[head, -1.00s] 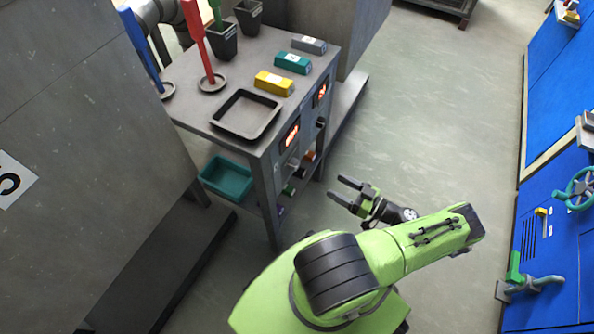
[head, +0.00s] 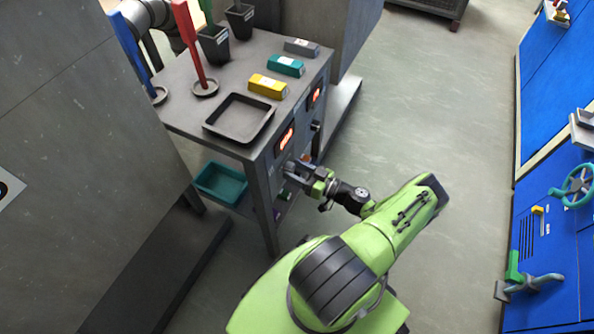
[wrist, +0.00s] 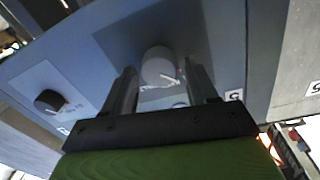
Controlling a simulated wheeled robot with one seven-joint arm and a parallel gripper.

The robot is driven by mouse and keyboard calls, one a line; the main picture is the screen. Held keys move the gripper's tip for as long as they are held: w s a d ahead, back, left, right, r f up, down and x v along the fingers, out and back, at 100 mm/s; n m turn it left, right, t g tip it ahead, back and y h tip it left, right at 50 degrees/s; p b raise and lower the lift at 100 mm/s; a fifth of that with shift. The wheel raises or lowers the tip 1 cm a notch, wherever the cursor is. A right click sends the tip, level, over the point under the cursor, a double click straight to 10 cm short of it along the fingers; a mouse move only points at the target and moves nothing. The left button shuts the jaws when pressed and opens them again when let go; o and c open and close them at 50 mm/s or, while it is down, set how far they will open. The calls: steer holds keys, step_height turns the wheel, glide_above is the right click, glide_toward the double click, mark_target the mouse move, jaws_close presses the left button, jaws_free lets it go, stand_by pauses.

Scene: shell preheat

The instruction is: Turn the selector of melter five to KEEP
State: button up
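In the wrist view a round light-grey selector knob (wrist: 158,66) sits on a blue-grey panel, with a "5" tag (wrist: 234,95) to its right. White marks show at the knob's lower edge; I cannot read its setting. My gripper (wrist: 161,74) is open, with one finger on each side of the knob and a gap visible on both sides. I cannot tell how deep the fingertips reach around it. In the head view my gripper (head: 291,170) is at the bench's front panel, below a lit orange display (head: 286,138), and hides the knob.
A black knob (wrist: 48,102) is on the same panel at left. A second display (head: 316,95) is farther along the bench. An empty dark tray (head: 239,118) and yellow, teal and grey blocks stand on top. A teal bin (head: 220,184) is below. Floor at right is clear.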

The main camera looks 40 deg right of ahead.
steer(key=c, duration=0.8)
steer(key=m, duration=0.4)
steer(key=shift+d, duration=0.1)
steer(key=shift+m+g, duration=0.4)
steer(key=shift+m, duration=1.7)
steer(key=o, duration=1.1)
steer(key=shift+c, duration=0.2)
